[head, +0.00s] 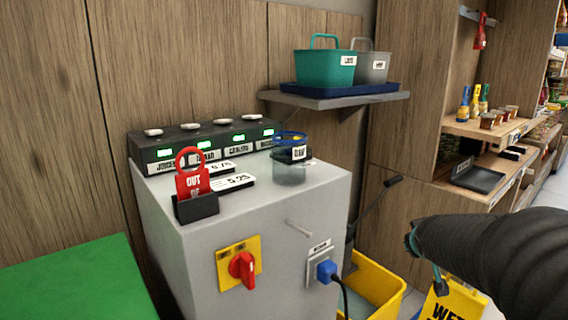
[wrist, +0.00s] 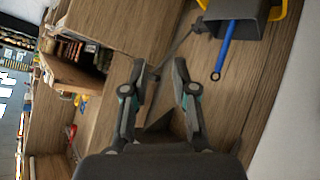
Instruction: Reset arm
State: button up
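My arm comes in from the right edge of the head view, dark and ribbed, in front of the shelf unit. My gripper (wrist: 159,85) shows in the wrist view with two dark fingers spread apart and nothing between them. It points toward wood panelling, and the wrist view is turned on its side. In the head view the fingers are not clearly seen.
A yellow bucket (head: 388,290) and wet-floor sign (head: 455,303) stand right, near my arm.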

jog(key=s+a+g+y+p, duration=0.1)
jog(key=s+a, duration=0.4)
jog(key=s, duration=0.4)
jog(key=s+a+r+g+y+p, duration=0.1)
jog(key=s+a+g, duration=0.1)
jog(key=s+a, duration=0.3)
jog(key=s+a+m+g+y+p, duration=0.1)
jog(key=s+a, duration=0.4)
jog(key=s, duration=0.7)
jog(key=shift+s+a+r+y, duration=0.15)
jog(key=shift+s+a+y, duration=0.15)
jog(key=shift+a, duration=0.05)
jog(key=shift+d, duration=0.1)
